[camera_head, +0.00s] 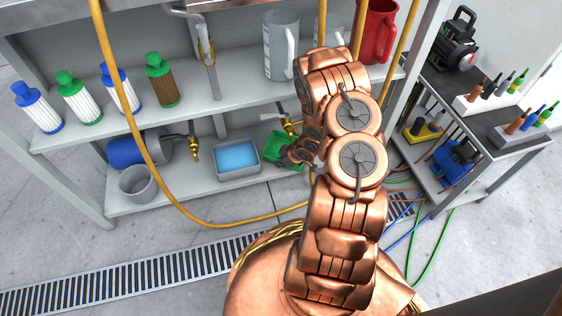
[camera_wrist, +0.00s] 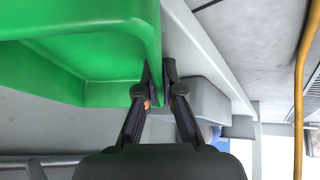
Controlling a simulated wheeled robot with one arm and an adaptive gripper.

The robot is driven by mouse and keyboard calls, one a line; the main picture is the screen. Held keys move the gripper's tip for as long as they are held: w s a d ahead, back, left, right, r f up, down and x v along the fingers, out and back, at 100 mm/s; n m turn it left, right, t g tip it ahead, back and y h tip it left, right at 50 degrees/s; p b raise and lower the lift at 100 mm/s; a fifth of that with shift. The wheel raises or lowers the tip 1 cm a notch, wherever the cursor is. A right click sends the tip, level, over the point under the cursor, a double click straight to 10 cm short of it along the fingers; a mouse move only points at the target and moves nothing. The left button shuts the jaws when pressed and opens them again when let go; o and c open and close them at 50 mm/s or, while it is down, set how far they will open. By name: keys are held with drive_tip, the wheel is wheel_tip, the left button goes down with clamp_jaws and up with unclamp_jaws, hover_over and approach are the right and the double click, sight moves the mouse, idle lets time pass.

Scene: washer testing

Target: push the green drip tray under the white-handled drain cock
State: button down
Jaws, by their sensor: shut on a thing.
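The green drip tray (camera_head: 279,148) sits on the lower shelf, partly hidden by my gripper. It fills the upper left of the wrist view (camera_wrist: 100,93). My gripper (camera_head: 290,158) is shut on the tray's side wall; its two fingers (camera_wrist: 159,72) show close together at that wall in the wrist view. A brass drain cock (camera_head: 288,124) with a pale, whitish handle (camera_head: 271,117) shows just above and behind the tray in the head view. My arm covers part of the area beside it. I cannot tell whether the tray is directly below its outlet.
A grey tray of blue liquid (camera_head: 237,158) stands just left of the green tray. Further left are another brass cock (camera_head: 194,149), a blue cylinder (camera_head: 128,152) and a grey bucket (camera_head: 138,184). A yellow hose (camera_head: 190,217) loops in front of the shelf. A cart (camera_head: 455,120) stands right.

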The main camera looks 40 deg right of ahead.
drive_tip(key=c, duration=1.2)
unclamp_jaws()
drive_tip(key=shift+c, duration=0.2)
drive_tip(key=v, duration=1.2)
